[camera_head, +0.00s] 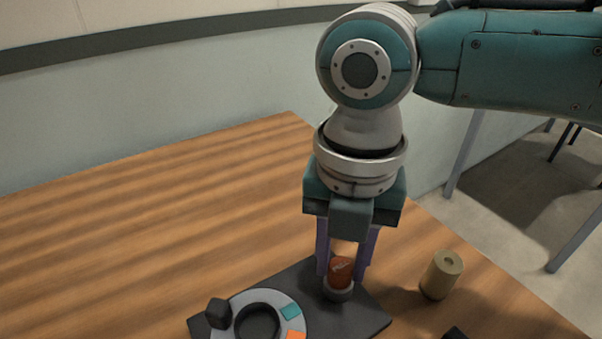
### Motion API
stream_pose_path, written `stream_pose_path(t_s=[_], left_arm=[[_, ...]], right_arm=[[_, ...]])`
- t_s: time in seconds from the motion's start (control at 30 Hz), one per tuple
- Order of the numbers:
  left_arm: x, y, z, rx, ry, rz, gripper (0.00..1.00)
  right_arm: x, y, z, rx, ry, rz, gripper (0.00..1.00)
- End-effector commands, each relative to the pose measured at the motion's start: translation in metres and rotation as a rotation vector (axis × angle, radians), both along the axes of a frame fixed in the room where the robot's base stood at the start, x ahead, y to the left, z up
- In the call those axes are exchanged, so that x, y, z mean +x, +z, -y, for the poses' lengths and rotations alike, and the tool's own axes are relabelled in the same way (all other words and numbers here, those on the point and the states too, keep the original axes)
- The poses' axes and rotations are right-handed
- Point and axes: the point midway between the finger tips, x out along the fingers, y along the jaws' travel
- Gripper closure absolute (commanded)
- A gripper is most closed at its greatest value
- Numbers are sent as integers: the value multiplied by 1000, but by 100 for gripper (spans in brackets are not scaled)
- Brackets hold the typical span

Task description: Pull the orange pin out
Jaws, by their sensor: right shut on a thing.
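The orange pin (341,271) stands upright at a grey round socket (338,293) on the dark base plate (366,318). My right gripper (343,268) points straight down over it, with one purple finger on each side of the pin, and is shut on it. The pin's lower end is hidden in or behind the socket rim, so I cannot tell how deep it sits. My left gripper is not in view.
A grey dial ring (237,302) with teal and orange patches and a black knob (218,313) lies on the plate's left part. A tan cylinder (441,275) stands right of the plate. The wooden table (150,230) is clear at left.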

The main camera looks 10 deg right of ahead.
Motion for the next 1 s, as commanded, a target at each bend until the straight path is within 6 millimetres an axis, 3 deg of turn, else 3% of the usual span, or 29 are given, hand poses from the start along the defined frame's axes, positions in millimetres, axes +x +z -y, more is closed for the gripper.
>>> stream_pose_path(t_s=[0.07, 1.0], left_arm=[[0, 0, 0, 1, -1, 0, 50], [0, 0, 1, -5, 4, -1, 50]], right_arm=[[0, 0, 0, 0, 0, 0, 100], [0, 0, 0, 0, 0, 0, 100]])
